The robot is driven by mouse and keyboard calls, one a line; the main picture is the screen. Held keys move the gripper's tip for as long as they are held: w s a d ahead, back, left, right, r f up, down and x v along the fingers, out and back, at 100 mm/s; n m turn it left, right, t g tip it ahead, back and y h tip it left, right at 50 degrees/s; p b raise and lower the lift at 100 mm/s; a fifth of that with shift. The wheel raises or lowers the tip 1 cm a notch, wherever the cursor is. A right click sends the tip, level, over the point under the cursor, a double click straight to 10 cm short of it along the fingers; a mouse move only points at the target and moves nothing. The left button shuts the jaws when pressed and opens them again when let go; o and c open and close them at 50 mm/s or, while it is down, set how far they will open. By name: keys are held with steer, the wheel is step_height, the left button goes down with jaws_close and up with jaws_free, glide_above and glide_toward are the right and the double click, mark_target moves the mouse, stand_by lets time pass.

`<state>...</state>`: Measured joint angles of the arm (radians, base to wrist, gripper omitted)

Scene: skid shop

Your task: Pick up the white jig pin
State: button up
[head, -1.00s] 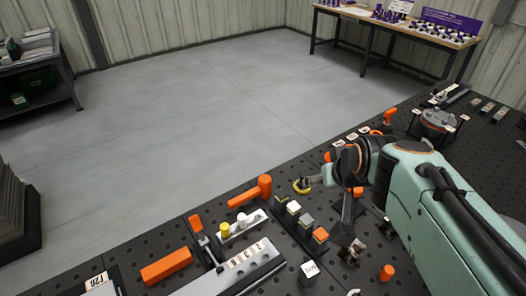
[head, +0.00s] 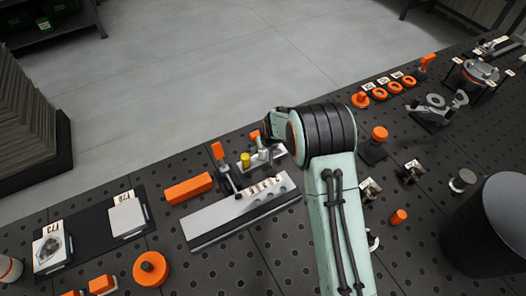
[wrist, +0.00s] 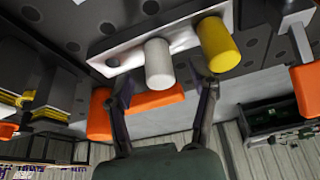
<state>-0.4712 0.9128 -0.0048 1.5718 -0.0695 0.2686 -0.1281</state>
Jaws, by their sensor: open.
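The white jig pin (wrist: 158,65) stands in a pale holder strip (wrist: 125,52) beside a yellow pin (wrist: 220,45) in the wrist view. My gripper (wrist: 164,88) is open, with one finger on each side of the white pin's line and the pin's near end at about the fingertips. I cannot tell whether a finger touches it. In the head view the yellow pin (head: 245,160) shows at the left of the strip (head: 277,152). My arm hides most of the gripper there, and the white pin is hard to make out.
An orange block (head: 188,189) and a long grey plate with labels (head: 225,218) lie close by on the black perforated bench. An orange hammer-like tool (wrist: 150,100) is behind the fingers in the wrist view. Orange rings (head: 379,94) stand at the back right.

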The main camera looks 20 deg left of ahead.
steer(key=shift+w+a+f, duration=0.1)
steer(key=shift+w+f, duration=0.1)
steer(key=shift+f, duration=0.35)
jaws_close()
